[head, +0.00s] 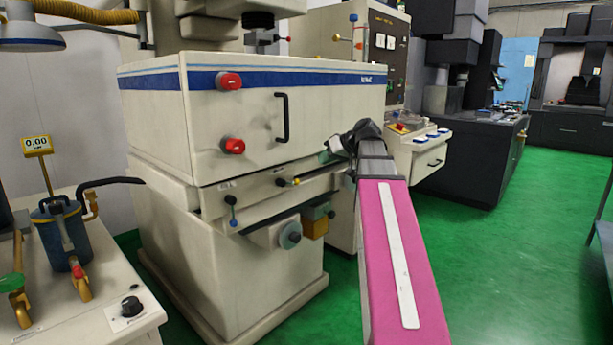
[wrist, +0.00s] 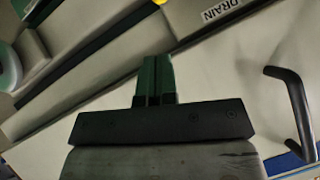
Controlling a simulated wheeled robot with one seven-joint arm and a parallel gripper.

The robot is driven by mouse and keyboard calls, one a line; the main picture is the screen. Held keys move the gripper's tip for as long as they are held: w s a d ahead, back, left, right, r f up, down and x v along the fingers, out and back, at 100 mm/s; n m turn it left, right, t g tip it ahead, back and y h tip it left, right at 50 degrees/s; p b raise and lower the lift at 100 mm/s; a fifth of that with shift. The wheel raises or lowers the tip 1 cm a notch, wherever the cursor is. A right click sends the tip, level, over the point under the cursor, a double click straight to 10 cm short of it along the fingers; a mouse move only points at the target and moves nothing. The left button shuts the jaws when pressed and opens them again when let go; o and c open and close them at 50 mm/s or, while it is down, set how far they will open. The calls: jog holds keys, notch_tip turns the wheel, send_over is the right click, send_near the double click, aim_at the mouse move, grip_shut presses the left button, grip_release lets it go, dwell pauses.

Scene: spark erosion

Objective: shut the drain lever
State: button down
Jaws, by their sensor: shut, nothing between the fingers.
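A small lever with a yellow tip (head: 295,182) sits on the front ledge of the cream machine, beside a small label. A second lever with a blue knob (head: 233,223) hangs down further left, below another label. In the wrist view a DRAIN label (wrist: 221,10) is at the top edge, and a bit of yellow shows left of it; I cannot tell which lever it marks. My gripper (head: 326,156) is at the machine's right front, right of the yellow-tipped lever and apart from it. In the wrist view my gripper's green fingers (wrist: 155,68) are together and empty.
A black bar handle (head: 282,117) stands out from the cream tank front (head: 180,120), close to my gripper; red knobs (head: 232,146) are left of it. A round dial (head: 289,237) and yellow box (head: 314,225) are below. Green floor (head: 480,250) is clear at right.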

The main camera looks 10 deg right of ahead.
aim_at(289, 182)
jog(key=shift+s+d+r, duration=0.1)
jog(key=shift+d+r, duration=0.1)
jog(key=shift+r, duration=0.4)
jog(key=shift+s+d+r, duration=0.1)
jog(key=shift+d+r, duration=0.1)
jog(key=shift+r, duration=0.4)
jog(key=shift+s+f+x, duration=0.25)
jog(key=shift+f+x, duration=0.05)
jog(key=shift+x, duration=1.85)
jog(key=shift+s+f+x, duration=0.25)
jog(key=shift+s+x, duration=0.05)
jog(key=shift+x, duration=1.85)
jog(key=shift+s+f+x, duration=0.25)
jog(key=shift+f+x, duration=0.05)
jog(key=shift+x, duration=1.85)
jog(key=shift+d, duration=0.1)
jog(key=shift+f+y, duration=0.15)
jog(key=shift+y, duration=0.15)
